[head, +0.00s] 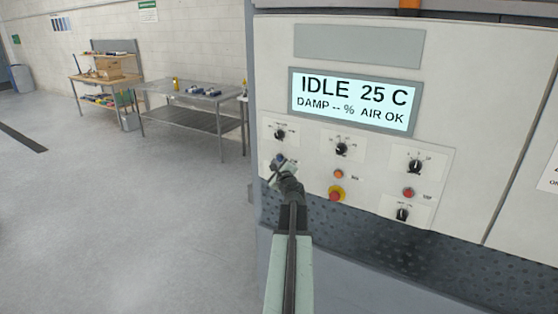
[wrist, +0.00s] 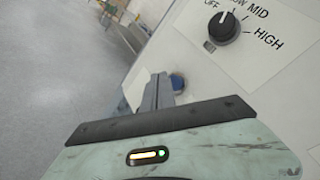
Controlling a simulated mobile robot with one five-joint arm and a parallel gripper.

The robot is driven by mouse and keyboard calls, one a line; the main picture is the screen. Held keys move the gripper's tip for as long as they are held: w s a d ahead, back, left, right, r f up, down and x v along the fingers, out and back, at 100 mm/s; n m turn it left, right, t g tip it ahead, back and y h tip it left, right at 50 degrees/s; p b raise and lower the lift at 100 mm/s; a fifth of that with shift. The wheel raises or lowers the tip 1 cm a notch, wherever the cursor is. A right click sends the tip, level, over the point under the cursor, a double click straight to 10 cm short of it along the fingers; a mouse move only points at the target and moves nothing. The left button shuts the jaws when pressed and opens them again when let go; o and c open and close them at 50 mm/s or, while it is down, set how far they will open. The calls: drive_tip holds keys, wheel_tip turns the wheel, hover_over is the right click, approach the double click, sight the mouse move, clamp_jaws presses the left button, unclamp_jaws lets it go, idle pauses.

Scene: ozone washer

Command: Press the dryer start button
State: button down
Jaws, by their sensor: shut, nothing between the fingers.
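The dryer's control panel (head: 375,165) fills the right of the head view. A blue button (head: 281,157) sits on its left side, partly hidden by my gripper (head: 276,168). In the wrist view the blue button (wrist: 177,82) shows just right of the tips of my gripper (wrist: 160,88). My gripper is shut and empty, with its tips very close to the button; I cannot tell whether they touch. Any label of the blue button is hidden. The display (head: 353,102) reads "IDLE 25 C", "DAMP -- %", "AIR OK".
A black knob (head: 280,134) is above the blue button; the wrist view shows a knob (wrist: 222,25) marked OFF, LOW, MID, HIGH. Open floor (head: 130,220) lies left.

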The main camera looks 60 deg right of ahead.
drive_tip(key=shift+d, duration=0.15)
idle(0.7)
drive_tip(key=shift+d, duration=0.3)
drive_tip(key=shift+d, duration=0.5)
idle(0.6)
drive_tip(key=shift+a, duration=0.9)
drive_tip(key=shift+a, duration=0.1)
drive_tip(key=a, duration=0.4)
drive_tip(key=shift+a, duration=0.4)
idle(0.5)
